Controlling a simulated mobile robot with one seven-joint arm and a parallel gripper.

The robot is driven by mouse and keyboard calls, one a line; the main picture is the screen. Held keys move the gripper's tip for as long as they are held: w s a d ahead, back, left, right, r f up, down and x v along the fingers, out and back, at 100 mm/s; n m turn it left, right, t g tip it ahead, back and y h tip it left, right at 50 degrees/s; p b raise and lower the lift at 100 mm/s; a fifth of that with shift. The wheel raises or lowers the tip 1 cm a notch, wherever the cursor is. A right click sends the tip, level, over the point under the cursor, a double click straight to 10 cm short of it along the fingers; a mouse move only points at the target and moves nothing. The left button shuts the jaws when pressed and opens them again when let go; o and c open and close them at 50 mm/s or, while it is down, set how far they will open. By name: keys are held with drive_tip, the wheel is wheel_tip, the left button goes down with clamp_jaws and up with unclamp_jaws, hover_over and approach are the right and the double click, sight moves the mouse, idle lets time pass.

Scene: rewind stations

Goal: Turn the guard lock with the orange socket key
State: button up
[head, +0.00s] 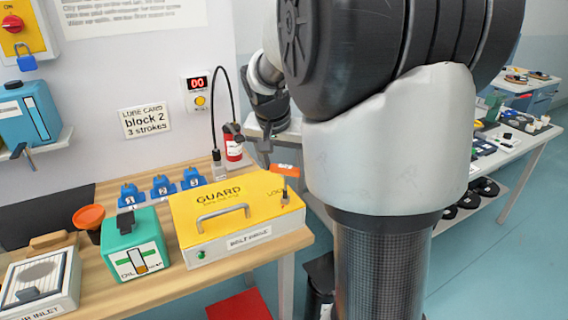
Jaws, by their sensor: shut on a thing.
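The yellow guard (232,205) is a closed box lid with a metal handle, on the wooden bench. Its lock (285,203) is at the right end of the lid, beside the printed word LOCK. The orange socket key (286,170) stands above the lock, its orange handle on top and its thin shaft pointing down. The shaft's lower end is at the lock, but I cannot tell how deep it sits. The fingertips are small and partly hidden.
A green oil box (136,250) stands left of the guard. Several blue numbered blocks (163,185) sit behind it.

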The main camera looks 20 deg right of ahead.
drive_tip(key=shift+f+b, duration=0.3)
drive_tip(key=shift+f, duration=0.1)
idle(0.3)
